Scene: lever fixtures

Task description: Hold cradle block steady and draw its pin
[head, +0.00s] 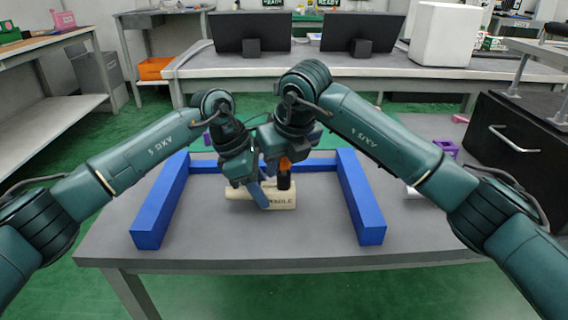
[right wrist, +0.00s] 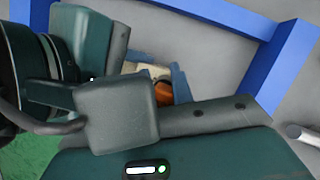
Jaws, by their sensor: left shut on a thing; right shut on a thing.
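The cream cradle block (head: 285,200) lies on the grey table inside a blue frame, with dark lettering on its front. My left gripper (head: 264,194) is shut on the block from the left, its blue finger against the front face. My right gripper (head: 285,177) is above the block, shut on the pin, whose orange part (head: 286,162) shows just over a dark upright piece. In the right wrist view the orange pin part (right wrist: 162,92) shows beside the cream block (right wrist: 150,70); my own wrist hides most of the grip. How deep the pin sits is hidden.
The blue frame (head: 160,212) has bars at left, back and right and is open at the front. Purple pieces (head: 445,148) lie at the table's right, near a black cabinet (head: 515,150). The grey table's front (head: 260,250) is clear.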

